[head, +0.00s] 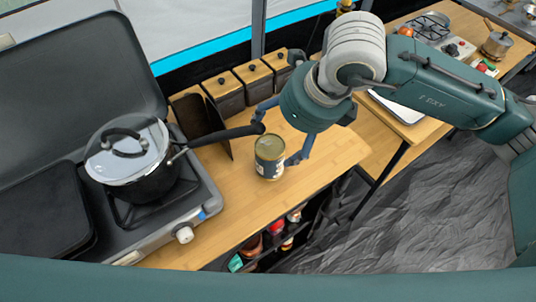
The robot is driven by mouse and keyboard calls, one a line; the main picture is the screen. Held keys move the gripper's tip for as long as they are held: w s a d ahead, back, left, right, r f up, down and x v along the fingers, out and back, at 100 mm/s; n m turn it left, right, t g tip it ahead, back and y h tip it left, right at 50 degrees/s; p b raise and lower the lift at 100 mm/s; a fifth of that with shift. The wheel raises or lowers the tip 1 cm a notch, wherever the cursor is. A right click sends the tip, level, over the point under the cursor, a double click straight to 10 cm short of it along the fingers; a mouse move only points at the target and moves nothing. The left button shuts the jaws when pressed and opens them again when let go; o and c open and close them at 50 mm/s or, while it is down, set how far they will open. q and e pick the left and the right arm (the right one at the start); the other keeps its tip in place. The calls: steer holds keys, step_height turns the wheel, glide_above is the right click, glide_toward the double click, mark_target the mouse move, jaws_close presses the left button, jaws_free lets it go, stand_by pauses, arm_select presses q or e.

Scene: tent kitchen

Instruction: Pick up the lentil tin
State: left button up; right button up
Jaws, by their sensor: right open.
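The lentil tin (269,158) is a small dark can with a pale label and a dull metal lid. It stands upright on the wooden counter, right of the stove. My right gripper (275,139) reaches down from the upper right. It is open, with one finger at the tin's far left and the other at its right side. I cannot tell whether either finger touches the tin. My left gripper is not in view.
A lidded pot (148,185) sits on the camping stove (205,195); its long black handle (226,136) points at the tin and ends close to my right gripper. The counter (235,205) is clear in front.

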mark_target(270, 145)
steer(key=shift+w+a+f, duration=0.2)
steer(key=shift+a+f, duration=0.1)
steer(key=shift+f, duration=0.35)
steer(key=p+x, duration=0.1)
steer(key=x, duration=0.3)
steer(key=shift+a+f, duration=0.1)
steer(key=shift+f, duration=0.1)
steer(key=shift+w+a+f, duration=0.1)
steer(key=shift+w+f, duration=0.05)
steer(key=shift+f, duration=0.25)
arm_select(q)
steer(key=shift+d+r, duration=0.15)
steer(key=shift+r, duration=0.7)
arm_select(e)
steer(key=c, duration=2)
steer(key=shift+r, duration=0.1)
